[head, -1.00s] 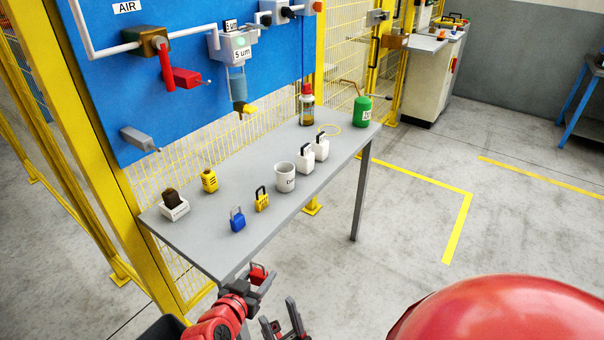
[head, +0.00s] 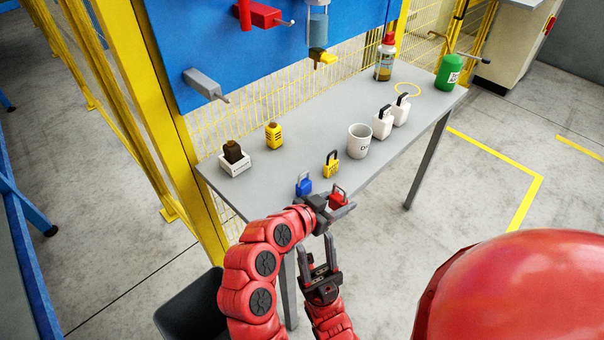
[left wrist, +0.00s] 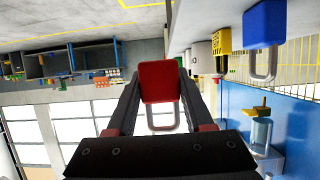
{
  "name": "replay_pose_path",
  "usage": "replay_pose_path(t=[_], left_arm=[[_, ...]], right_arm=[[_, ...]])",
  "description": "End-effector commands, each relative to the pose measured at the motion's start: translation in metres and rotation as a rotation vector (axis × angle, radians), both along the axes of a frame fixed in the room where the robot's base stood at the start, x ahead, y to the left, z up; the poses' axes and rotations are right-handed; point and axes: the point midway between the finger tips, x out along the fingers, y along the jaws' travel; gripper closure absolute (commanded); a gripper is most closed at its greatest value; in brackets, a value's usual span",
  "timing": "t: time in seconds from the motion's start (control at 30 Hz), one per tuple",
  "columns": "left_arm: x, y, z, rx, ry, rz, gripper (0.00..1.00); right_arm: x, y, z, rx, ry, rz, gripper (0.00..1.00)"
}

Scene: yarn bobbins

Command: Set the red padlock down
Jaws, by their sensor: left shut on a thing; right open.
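The red padlock (head: 338,198) is held in my left gripper (head: 332,207) at the table's front edge, beside the blue padlock. In the left wrist view the red padlock (left wrist: 159,82) sits between the two fingers, with its silver shackle pointing back toward the gripper body. I cannot tell whether it touches the table (head: 240,191). My right gripper (head: 318,255) is open and empty, below and in front of the table edge.
A blue padlock (head: 304,184) and a yellow padlock (head: 331,165) stand near the front edge. Behind are a white mug (head: 359,142), white padlocks (head: 382,123), a yellow object (head: 273,136) and a small white box (head: 236,163).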

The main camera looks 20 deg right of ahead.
Motion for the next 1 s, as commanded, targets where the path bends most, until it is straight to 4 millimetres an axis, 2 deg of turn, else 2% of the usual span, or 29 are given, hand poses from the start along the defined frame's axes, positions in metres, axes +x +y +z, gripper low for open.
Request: replay_pose_path(t=[0.3, 0.5, 0.73, 0.9, 1.0], left_arm=[[0.056, 0.072, -0.006, -0.002, 0.002, 0.011, 1.0], [0.08, 0.106, -0.012, 0.001, 0.002, 0.005, 1.0], [0.094, 0.125, -0.013, 0.0, 0.0, 0.005, 1.0], [0.091, 0.121, -0.042, 0.0, 0.004, 0.001, 1.0], [0.091, 0.122, -0.048, 0.0, 0.001, 0.003, 1.0]], right_arm=[[0.0, 0.0, 0.008, 0.0, 0.0, 0.0, 0.5], [0.0, 0.0, 0.012, 0.0, 0.0, 0.0, 0.5], [0.0, 0.0, 0.015, 0.0, 0.0, 0.0, 0.5], [0.0, 0.0, 0.021, 0.0, 0.0, 0.0, 0.5], [0.0, 0.0, 0.022, 0.0, 0.0, 0.0, 0.5]])
